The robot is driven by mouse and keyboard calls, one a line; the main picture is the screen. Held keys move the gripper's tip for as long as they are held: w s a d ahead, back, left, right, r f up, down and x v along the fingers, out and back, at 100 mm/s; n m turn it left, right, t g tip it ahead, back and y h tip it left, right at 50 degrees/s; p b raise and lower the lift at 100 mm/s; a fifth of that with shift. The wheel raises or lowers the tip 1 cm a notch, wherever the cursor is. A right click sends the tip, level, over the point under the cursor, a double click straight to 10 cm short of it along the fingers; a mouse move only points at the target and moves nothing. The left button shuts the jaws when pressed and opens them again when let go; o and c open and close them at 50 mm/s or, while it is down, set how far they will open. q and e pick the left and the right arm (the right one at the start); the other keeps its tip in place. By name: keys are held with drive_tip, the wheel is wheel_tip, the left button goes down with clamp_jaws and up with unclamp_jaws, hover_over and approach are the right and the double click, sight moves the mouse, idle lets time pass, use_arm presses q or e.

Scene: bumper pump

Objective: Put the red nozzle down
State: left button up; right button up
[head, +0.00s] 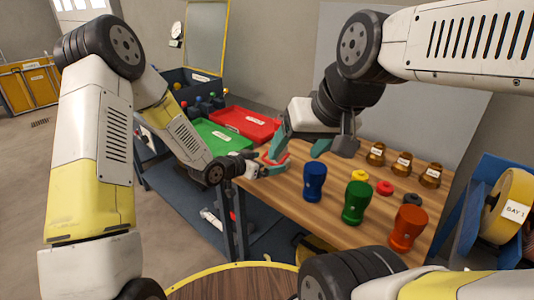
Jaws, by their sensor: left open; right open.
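A small red piece (385,187), which looks like the red nozzle, sits on the wooden table (290,207) right of the green bumper-shaped body. Another patch of red (277,159) shows between my grippers at the table's left edge; I cannot tell what it belongs to. My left gripper (272,166) is open at that edge. My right gripper (302,146) is open, its teal fingers spread above the table's back left part, close to my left gripper. Neither gripper is at the small red piece.
Blue (314,181), green (356,203) and orange-red (408,228) bodies stand on the table. Several brown labelled items line the back. Green (220,137) and red (247,122) trays stand left. A blue rack (490,195) stands right.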

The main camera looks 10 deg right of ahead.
use_arm(q)
drive_tip(key=v, duration=0.3)
drive_tip(key=shift+s+a+r, duration=0.1)
drive_tip(key=s+a+r+n+y, duration=0.3)
drive_tip(key=a+r+y, duration=0.1)
drive_tip(key=a+r, duration=0.45)
drive_tip(key=s+a+r+n+y, duration=0.2)
drive_tip(key=a+r+y, duration=0.2)
drive_tip(key=a+r, duration=0.45)
drive_tip(key=s+a+r+n+g, duration=0.1)
drive_tip(key=s+a+r+n, duration=0.1)
drive_tip(key=s, duration=0.8)
drive_tip(key=s+a+r+n+g, duration=0.1)
drive_tip(key=s+a, duration=0.4)
drive_tip(key=s, duration=0.6)
drive_tip(key=shift+s+a+r+n+y, duration=0.2)
drive_tip(key=shift+r+n+y, duration=0.1)
drive_tip(key=shift+r+n, duration=0.5)
drive_tip(key=shift+f, duration=0.15)
